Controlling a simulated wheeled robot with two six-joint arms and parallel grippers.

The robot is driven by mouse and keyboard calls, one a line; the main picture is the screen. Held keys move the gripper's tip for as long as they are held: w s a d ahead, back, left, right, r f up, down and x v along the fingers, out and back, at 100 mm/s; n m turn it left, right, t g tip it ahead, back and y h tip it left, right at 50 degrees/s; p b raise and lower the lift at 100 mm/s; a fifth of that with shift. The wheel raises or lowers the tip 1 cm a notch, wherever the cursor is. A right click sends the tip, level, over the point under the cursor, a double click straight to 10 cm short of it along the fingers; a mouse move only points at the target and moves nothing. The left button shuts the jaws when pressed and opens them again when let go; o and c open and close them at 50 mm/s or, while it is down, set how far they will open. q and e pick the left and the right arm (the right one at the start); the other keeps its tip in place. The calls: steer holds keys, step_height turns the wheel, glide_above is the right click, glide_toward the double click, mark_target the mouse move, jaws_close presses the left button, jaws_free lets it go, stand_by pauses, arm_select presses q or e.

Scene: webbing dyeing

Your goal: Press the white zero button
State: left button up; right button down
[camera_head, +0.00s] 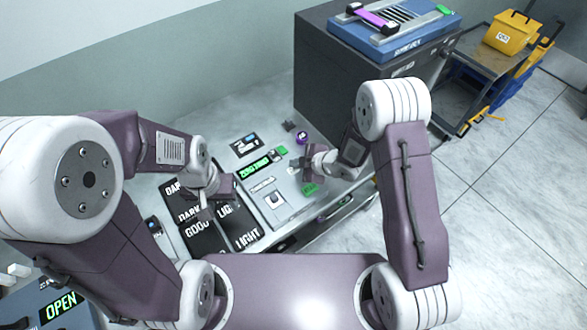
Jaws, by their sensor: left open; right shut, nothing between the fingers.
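A green-lit display (255,167) reading "ZERO FIRST" sits on the grey bench. A pale panel with a dark square (274,199) lies in front of it. I cannot clearly make out the white zero button; it may be small or hidden near my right gripper. My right gripper (309,164) is shut and empty, low over the bench to the right of the display. I cannot tell whether it touches anything. My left gripper (213,199) is open and empty, above the black labelled trays at the left.
Black trays (203,237) marked "DARK", "GOOD" and "LIGHT" fill the bench's left part. A purple round item (302,137) and a green piece (310,189) lie near my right gripper. A dark cabinet (325,85) stands behind, with a cart (483,62) to its right.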

mark_target(296, 171)
stand_by(0.5)
steer(key=shift+f+b, duration=0.4)
steer(key=shift+b, duration=0.05)
steer(key=shift+f+b, duration=0.45)
steer(key=shift+f, duration=0.05)
stand_by(0.4)
stand_by(0.3)
steer(key=shift+r+p, duration=0.75)
steer(key=shift+r, duration=0.15)
step_height(296, 171, up, 5)
steer(key=p, duration=0.4)
steer(key=shift+r, duration=0.1)
stand_by(0.4)
